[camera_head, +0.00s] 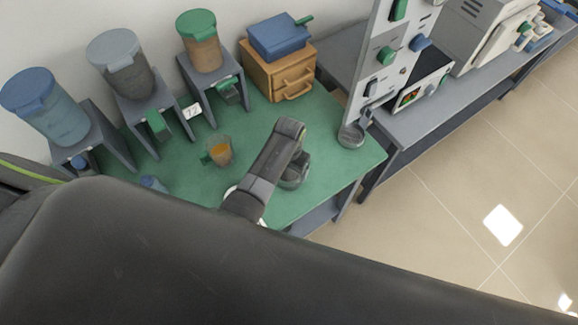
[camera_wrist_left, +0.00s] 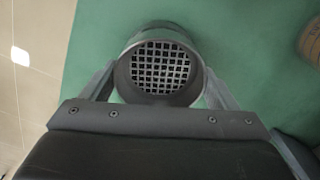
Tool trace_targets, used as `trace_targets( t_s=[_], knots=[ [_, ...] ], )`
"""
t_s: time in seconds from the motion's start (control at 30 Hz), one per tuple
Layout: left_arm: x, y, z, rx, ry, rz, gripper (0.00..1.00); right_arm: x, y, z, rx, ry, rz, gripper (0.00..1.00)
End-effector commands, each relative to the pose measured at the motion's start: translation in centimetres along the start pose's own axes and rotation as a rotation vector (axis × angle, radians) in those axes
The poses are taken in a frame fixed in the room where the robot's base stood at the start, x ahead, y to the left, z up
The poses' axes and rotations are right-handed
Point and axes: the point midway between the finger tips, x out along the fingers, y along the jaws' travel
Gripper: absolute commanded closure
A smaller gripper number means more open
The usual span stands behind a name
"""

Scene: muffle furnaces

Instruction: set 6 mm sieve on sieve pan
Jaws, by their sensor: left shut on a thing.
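The sieve (camera_wrist_left: 160,68) is a dark grey round ring with a coarse square mesh, between the two fingers of my left gripper (camera_wrist_left: 160,80) in the left wrist view. The fingers are shut on its sides. My right gripper is not in view.
A grey round dish (camera_head: 350,136) stands at the foot of a tall panel (camera_head: 385,60). A clear cup with orange contents (camera_head: 221,151) stands left of my gripper. Several hoppers on stands line the back, beside a wooden drawer box (camera_head: 276,72). The table's front right edge is near.

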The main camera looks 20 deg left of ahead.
Motion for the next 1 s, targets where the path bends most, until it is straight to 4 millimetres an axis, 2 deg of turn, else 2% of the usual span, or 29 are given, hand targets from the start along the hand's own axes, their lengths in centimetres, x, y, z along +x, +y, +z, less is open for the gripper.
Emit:
trace_targets(
  t_s=[0.43, 0.47, 0.6, 1.0],
  knots=[
    [0.52, -0.02, -0.02, 0.0, 0.001, 0.0, 0.43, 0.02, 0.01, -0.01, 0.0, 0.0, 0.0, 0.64],
    [0.52, -0.02, -0.02, 0.0, 0.0, 0.0, 0.16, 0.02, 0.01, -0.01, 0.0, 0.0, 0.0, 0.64],
    [0.52, -0.01, -0.02, 0.0, 0.0, 0.0, 0.0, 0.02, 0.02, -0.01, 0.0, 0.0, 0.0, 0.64],
    [0.34, 0.01, -0.01, 0.0, 0.0, 0.0, 0.0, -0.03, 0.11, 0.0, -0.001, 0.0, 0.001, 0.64]
  ],
)
